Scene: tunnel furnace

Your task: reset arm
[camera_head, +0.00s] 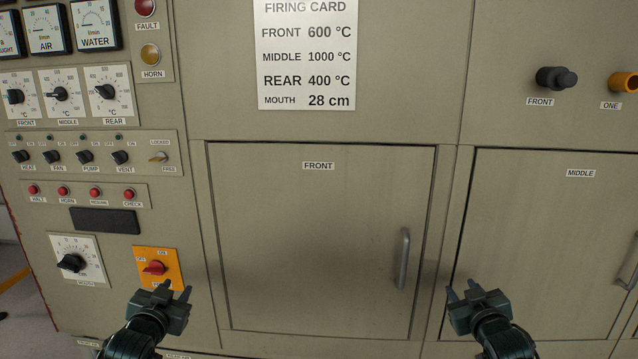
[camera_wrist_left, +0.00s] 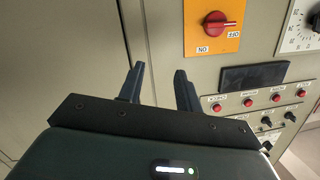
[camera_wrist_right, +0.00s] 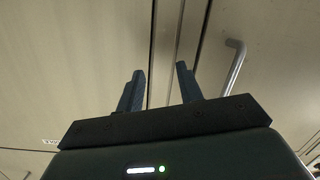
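My left gripper (camera_head: 173,290) is in front of the panel's lower left, just below and right of the red rotary switch (camera_head: 154,268) on its orange plate. In the left wrist view its two fingers (camera_wrist_left: 160,82) stand apart with nothing between them, and the red switch (camera_wrist_left: 216,24) shows beyond them. My right gripper (camera_head: 466,288) is in front of the strip between the FRONT door and the MIDDLE door. In the right wrist view its fingers (camera_wrist_right: 160,84) are apart and empty. Neither gripper visibly touches anything.
The FRONT door (camera_head: 310,240) and MIDDLE door (camera_head: 560,240) look closed. The FRONT door's handle (camera_head: 403,258) juts out left of my right gripper. Dials, knobs and red buttons (camera_head: 95,193) fill the left panel. A firing card (camera_head: 306,55) hangs above. Space between the grippers is clear.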

